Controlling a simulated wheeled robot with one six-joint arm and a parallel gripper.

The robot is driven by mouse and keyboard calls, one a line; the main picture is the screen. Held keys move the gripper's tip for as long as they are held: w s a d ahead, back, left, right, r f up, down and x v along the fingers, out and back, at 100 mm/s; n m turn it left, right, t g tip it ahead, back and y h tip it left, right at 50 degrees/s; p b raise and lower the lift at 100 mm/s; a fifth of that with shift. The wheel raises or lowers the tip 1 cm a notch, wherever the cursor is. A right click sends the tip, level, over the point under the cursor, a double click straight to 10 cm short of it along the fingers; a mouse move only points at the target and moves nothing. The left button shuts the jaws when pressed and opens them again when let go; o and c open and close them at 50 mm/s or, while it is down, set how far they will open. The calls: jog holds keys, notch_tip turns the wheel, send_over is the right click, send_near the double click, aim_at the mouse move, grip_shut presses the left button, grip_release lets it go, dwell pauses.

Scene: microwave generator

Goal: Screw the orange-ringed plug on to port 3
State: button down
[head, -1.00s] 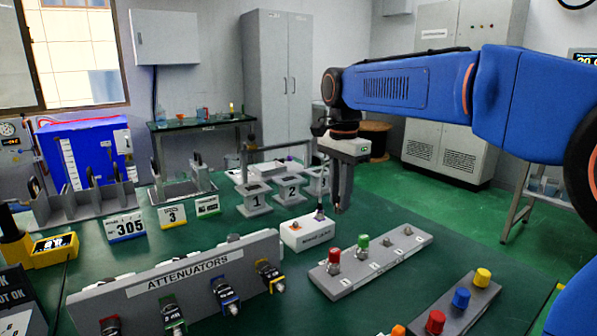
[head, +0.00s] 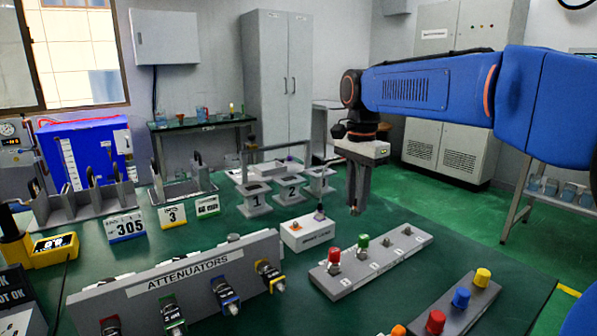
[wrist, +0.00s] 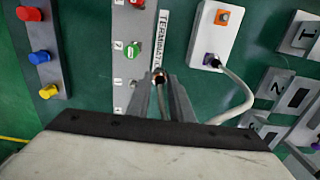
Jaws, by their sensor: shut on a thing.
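My gripper (head: 356,210) points down above the table, just beyond the terminator strip (head: 345,283). In the wrist view its fingers (wrist: 160,78) are shut on a small dark plug with a reddish band (wrist: 158,80); the fingers hide much of it. A pale cable (wrist: 245,95) loops from the white box to the gripper. The strip also shows in the wrist view (wrist: 125,25). It carries a red cap (head: 334,254) and a green cap (head: 362,241). Two bare fittings follow; the nearer, third one (head: 386,242) appears to be port 3. The plug is apart from it.
The attenuator rack (head: 180,285) stands at front left. A strip with coloured knobs (head: 460,298) lies at front right. Numbered grey stands (head: 255,200) are behind.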

aim_at(387, 239)
jog(key=shift+s+d+f, duration=0.1)
jog(key=shift+s+d, duration=0.1)
jog(key=shift+d, duration=1.05)
jog(key=shift+s+d+f, duration=0.1)
jog(key=shift+s+d, duration=0.05)
jog(key=shift+d, duration=1.05)
jog(key=d, duration=0.3)
jog(key=shift+s+d+f, duration=0.15)
jog(key=shift+s+d, duration=0.1)
jog(key=shift+d, duration=0.1)
jog(key=shift+f, duration=0.15)
jog(key=shift+f, duration=2.8)
jog(key=shift+f, duration=0.45)
jog(key=c, duration=1.5)
grip_release()
